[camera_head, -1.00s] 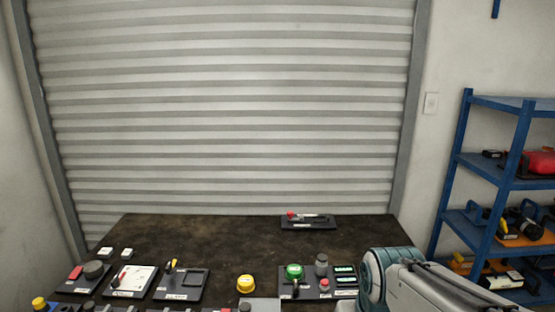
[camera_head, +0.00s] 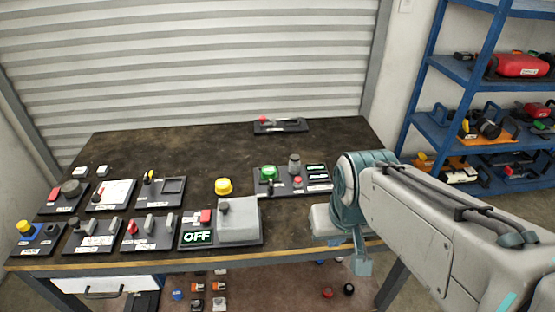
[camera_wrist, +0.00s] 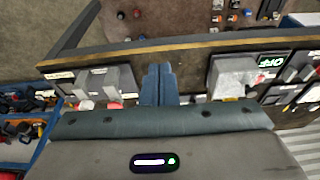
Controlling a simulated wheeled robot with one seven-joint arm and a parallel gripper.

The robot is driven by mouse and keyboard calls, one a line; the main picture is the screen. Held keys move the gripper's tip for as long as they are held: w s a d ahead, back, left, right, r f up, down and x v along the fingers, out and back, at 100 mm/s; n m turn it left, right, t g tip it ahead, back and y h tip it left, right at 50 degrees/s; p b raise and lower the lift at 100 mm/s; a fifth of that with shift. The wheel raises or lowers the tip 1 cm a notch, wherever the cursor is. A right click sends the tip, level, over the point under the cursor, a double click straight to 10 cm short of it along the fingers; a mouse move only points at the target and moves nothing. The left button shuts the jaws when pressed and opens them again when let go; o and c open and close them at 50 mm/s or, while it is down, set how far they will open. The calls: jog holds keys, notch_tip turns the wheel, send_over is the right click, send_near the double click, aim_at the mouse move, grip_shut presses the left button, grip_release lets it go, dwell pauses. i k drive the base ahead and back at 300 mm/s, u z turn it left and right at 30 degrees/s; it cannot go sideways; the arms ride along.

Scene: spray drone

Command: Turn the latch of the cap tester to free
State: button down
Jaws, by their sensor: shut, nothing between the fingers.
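I cannot tell for sure which device is the cap tester. A dark panel (camera_head: 318,190) at the right of the table carries a green cap (camera_head: 268,173), a small black lever (camera_head: 270,187) that may be the latch, a grey knob, a red button and small green displays. My gripper (camera_head: 361,265) points down near the table's front right edge, apart from that panel. In the wrist view its fingers (camera_wrist: 158,84) are together and empty, between a grey block device (camera_wrist: 105,80) and the OFF panel (camera_wrist: 238,75). The lever's exact setting is too small to read.
A loose yellow cap (camera_head: 223,186) stands left of the green one. The OFF panel (camera_head: 196,238) with a grey box and several switch panels fill the left front. Blue shelves (camera_head: 440,120) stand right.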

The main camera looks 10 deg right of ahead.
aim_at(271, 188)
jog(key=z, duration=0.05)
jog(key=k, duration=0.55)
jog(key=u, duration=0.6)
jog(key=i, duration=1.05)
jog(key=z, duration=0.55)
